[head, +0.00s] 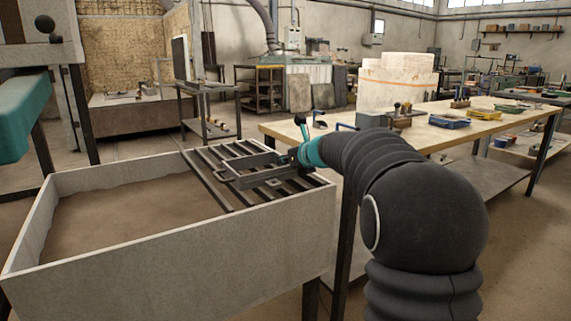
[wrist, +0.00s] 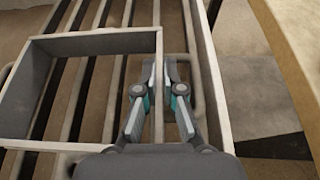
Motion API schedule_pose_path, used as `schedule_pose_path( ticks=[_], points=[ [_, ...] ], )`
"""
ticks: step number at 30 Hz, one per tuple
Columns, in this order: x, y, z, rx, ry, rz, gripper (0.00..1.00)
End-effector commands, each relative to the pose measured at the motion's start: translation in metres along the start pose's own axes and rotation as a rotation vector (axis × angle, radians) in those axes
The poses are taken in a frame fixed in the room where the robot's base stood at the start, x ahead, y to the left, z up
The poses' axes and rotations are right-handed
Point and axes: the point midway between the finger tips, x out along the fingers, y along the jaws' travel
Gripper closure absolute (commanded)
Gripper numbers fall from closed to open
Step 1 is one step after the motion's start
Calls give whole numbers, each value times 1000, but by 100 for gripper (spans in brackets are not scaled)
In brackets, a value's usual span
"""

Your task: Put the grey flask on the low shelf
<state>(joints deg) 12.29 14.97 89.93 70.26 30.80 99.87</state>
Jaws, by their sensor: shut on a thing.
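The grey flask (head: 252,181) is an open rectangular frame with bar handles, at the slatted rack over the sand bin in the head view. It also shows in the wrist view (wrist: 95,43), at left, with the slats visible through it. My gripper (wrist: 158,72) is shut on the flask's right-hand wall, one finger on each side, next to a handle. In the head view my gripper (head: 297,157) is partly hidden by my arm. I cannot tell whether the flask touches the slats. A low shelf (head: 485,172) runs beneath the long wooden workbench.
The pale sand bin (head: 180,245) has raised walls. The workbench top (head: 450,128) at right carries tools and trays. Another metal table (head: 207,87) with a lower shelf stands behind the bin. Floor is open between them.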

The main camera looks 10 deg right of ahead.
Motion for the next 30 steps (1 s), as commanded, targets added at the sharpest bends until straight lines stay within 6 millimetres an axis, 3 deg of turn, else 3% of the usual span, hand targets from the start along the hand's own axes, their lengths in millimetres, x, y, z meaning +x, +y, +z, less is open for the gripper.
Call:
schedule_pose_path(
  ticks=[12,16,26,30],
  points=[
    [1,0,-3,2,-2,-1,100],
    [1,0,-4,1,-1,-1,68],
    [0,0,-1,0,-1,0,68],
    [-11,-1,0,0,-1,-2,68]
  ],
)
